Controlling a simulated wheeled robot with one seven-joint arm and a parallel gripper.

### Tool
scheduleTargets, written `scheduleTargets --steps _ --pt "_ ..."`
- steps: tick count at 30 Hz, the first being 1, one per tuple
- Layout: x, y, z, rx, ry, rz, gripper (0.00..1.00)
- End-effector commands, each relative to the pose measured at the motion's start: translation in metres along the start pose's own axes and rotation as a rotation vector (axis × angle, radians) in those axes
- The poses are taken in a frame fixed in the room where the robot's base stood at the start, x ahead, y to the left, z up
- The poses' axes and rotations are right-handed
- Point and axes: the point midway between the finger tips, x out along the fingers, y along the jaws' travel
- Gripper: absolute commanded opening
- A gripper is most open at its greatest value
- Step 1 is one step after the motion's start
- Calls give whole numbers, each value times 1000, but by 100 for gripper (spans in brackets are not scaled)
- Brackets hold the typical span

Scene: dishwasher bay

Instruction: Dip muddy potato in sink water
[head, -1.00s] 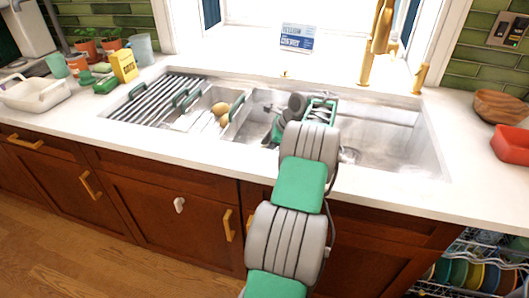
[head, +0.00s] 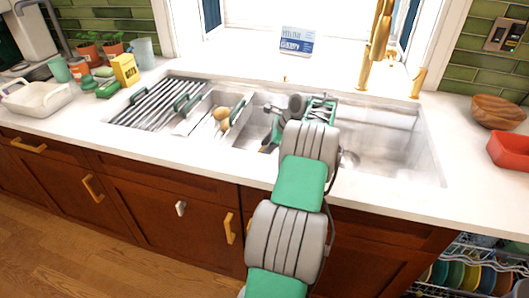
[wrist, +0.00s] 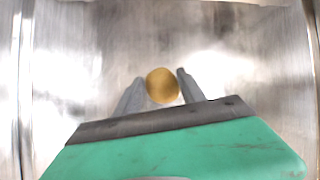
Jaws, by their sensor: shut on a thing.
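A round yellow-brown potato (wrist: 162,85) sits between the two grey fingers of my gripper (wrist: 158,88) in the wrist view, and the fingers are shut on it. No clear mud shows on its visible side. My arm reaches over the sink's front edge, and the gripper is low inside the steel sink (head: 385,150). In the head view the held potato cannot be made out, and my wrist hides part of the basin. Blurred bare steel surrounds the potato in the wrist view. I cannot tell whether water touches it.
More potatoes (head: 222,115) lie in an insert left of my gripper, beside a drying rack (head: 160,102). A gold faucet (head: 378,30) stands behind the sink. A red container (head: 510,150) and wooden bowl (head: 498,108) are at right. The basin's right side is free.

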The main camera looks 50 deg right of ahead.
Motion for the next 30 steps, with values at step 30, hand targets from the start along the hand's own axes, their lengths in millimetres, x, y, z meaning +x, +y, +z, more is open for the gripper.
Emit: scheduleTargets --steps 30 --pt "-65 -13 37 -1 -1 0 0"
